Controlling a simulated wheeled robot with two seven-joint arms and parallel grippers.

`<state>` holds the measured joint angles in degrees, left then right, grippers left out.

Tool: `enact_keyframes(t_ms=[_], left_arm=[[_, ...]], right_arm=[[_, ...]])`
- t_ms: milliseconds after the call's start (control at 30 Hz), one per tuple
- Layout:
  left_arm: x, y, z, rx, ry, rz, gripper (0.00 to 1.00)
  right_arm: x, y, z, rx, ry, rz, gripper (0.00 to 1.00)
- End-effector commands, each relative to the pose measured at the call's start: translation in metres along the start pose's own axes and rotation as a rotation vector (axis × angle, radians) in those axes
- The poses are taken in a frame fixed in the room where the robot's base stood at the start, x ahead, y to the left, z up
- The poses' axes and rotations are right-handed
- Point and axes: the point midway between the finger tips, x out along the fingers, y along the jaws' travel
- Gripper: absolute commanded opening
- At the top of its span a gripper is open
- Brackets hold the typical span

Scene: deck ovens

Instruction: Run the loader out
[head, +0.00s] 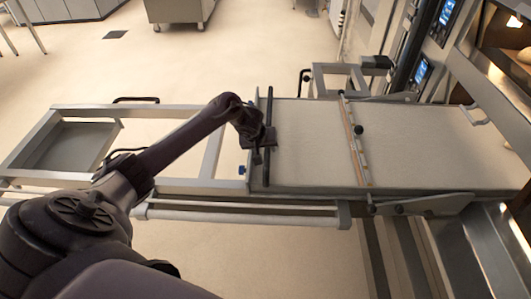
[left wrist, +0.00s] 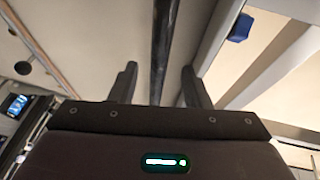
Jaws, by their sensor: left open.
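The loader (head: 310,145) is a long flat bed with a pale belt; its right end reaches the oven front. A black handle bar (head: 269,105) runs across its left end. My left gripper (head: 264,138) is at the middle of this bar, with its jaws open. In the left wrist view the bar (left wrist: 163,45) passes between the two spread fingers (left wrist: 160,80), with a gap on each side. I cannot tell how deep it sits between them. My right gripper is out of view.
The loader's grey frame (head: 210,155) extends left, with a tray-like shelf (head: 70,145) at its end. A cross rail (head: 355,140) spans the belt. The oven front with lit panels (head: 421,72) stands at right. Open floor (head: 215,70) lies behind the frame.

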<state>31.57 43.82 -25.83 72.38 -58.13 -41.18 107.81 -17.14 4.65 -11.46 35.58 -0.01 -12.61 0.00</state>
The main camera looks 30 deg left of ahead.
Motion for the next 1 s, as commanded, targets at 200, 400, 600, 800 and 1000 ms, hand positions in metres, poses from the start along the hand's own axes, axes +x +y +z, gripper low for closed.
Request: enact_keyframes(t_ms=[200, 400, 600, 800, 1000], left_arm=[[0.029, 0.000, 0.001, 0.001, 0.000, 0.000, 0.43], [0.035, 0.000, 0.000, 0.002, 0.002, 0.000, 0.43], [0.035, 0.000, 0.000, 0.002, 0.002, 0.000, 0.39], [0.035, 0.000, 0.000, 0.002, 0.002, 0.000, 0.13], [0.035, 0.000, 0.000, 0.002, 0.001, 0.000, 0.00]], right_arm=[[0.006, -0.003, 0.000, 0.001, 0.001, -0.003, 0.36], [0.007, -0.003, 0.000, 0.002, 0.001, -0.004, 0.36], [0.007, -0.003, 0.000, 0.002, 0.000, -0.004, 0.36], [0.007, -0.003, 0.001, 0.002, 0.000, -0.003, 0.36], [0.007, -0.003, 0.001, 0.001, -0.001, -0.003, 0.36]])
